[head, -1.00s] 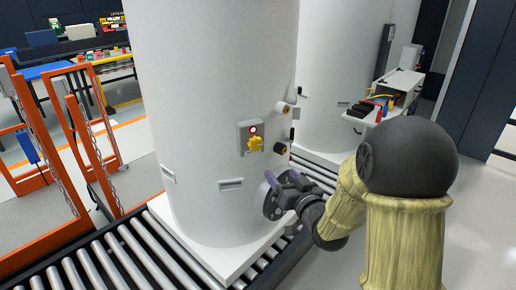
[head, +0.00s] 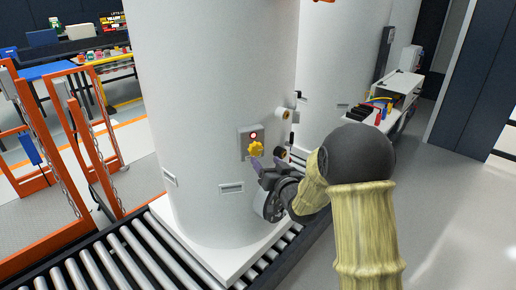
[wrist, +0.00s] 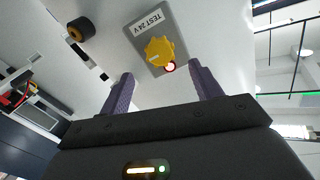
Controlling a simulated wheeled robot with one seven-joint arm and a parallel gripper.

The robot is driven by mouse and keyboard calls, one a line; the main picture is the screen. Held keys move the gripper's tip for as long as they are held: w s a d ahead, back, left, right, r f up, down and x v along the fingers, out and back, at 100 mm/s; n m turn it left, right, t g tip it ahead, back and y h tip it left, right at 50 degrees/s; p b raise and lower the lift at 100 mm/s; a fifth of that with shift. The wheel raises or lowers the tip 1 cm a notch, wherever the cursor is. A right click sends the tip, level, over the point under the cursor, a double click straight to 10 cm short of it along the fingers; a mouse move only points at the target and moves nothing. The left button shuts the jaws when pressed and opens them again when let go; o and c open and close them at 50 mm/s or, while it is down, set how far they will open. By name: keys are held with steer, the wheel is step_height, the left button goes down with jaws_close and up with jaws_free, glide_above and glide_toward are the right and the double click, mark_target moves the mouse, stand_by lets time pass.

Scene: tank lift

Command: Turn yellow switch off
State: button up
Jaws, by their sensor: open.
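The yellow switch (head: 256,149) is a knob on a grey panel (head: 245,137) on the side of a large white tank (head: 210,80). A red lamp (head: 253,135) glows just above the knob. In the wrist view the yellow switch (wrist: 159,51) shows beyond my fingertips, between them, with the red lamp (wrist: 169,67) beside it and a "TEST 24 V" label on the panel. My gripper (head: 266,165) is open and empty, just below and right of the knob. In the wrist view my gripper's purple fingers (wrist: 161,78) are spread, apart from the switch.
The tank stands on a roller conveyor (head: 120,262). A second white tank (head: 335,70) stands behind.

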mark_target(257, 151)
steer(key=p+x, duration=0.2)
steer(key=x, duration=0.5)
steer(key=shift+w+a, duration=0.1)
steer(key=shift+w, duration=0.15)
steer(key=c, duration=1)
